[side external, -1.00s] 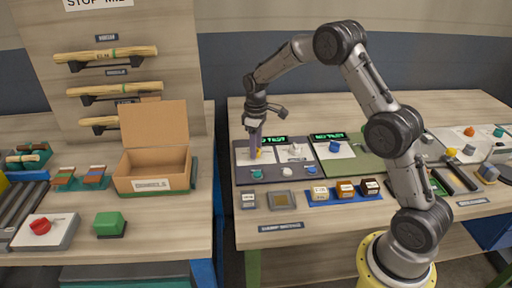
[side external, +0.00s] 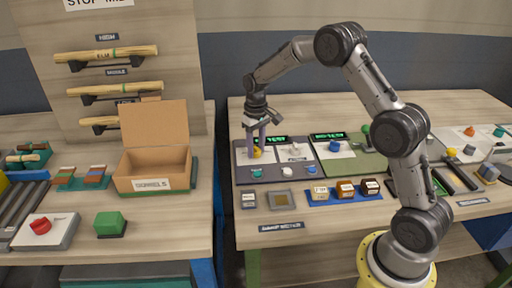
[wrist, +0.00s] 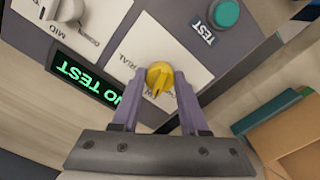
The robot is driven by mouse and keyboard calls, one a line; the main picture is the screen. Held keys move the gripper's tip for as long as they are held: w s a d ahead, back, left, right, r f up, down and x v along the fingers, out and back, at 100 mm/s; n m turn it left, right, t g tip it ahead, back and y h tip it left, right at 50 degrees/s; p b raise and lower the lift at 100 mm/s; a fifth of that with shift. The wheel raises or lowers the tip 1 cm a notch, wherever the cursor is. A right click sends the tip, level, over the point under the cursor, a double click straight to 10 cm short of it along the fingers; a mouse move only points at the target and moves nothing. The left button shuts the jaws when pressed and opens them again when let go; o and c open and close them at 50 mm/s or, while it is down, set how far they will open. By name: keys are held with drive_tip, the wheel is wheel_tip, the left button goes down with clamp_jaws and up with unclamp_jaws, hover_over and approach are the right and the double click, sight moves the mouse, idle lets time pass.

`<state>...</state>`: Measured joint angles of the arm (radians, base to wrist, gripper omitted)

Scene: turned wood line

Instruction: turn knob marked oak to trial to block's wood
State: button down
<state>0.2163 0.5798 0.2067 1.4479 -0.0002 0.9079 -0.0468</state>
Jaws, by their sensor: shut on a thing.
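The yellow knob (side external: 257,153) stands on a white plate on the dark panel at the left of the right-hand bench. It also shows in the wrist view (wrist: 158,76). My gripper (wrist: 158,88) points down, with its two purple fingers closed on either side of this knob; it also shows in the side view (side external: 256,150). The plate's print reads "TRIAL" in part; the rest is covered by knob and fingers. No oak mark is legible on it. Several small labelled wood blocks (side external: 345,188) stand on a blue strip in front; their labels are too small to read.
A green display (wrist: 85,80) beside the knob reads "NO TEST". A white knob (wrist: 63,8) and a teal button (wrist: 224,13) marked "TEST" are close by. A grey square holder (side external: 282,200) lies in front of the panel. A cardboard box (side external: 152,175) stands on the left bench.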

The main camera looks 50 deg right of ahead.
sight(256, 147)
drive_tip(key=shift+r, duration=0.1)
drive_tip(key=shift+c, duration=2.1)
unclamp_jaws()
wheel_tip(256, 147, up, 14)
